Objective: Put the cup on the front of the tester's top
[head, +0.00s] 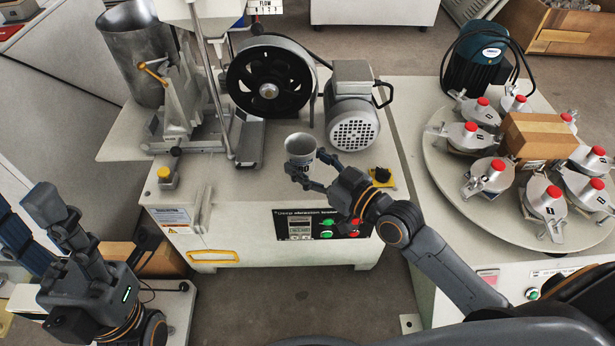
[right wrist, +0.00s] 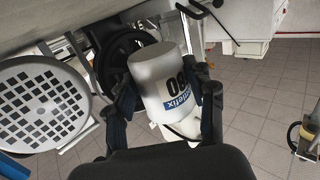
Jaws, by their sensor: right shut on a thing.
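The cup looks upright over the front middle of the tester's top (head: 245,187). I cannot tell whether its base touches the top. My left gripper (head: 65,235) is at the lower left, away from the tester; its opening is unclear.
A motor (head: 352,118) with a round grille stands just right of the cup, and a black wheel (head: 269,85) behind it. A yellow-based black knob (head: 381,177) is at the top's right front. A turntable (head: 450,180) with red-knobbed pots stands farther right.

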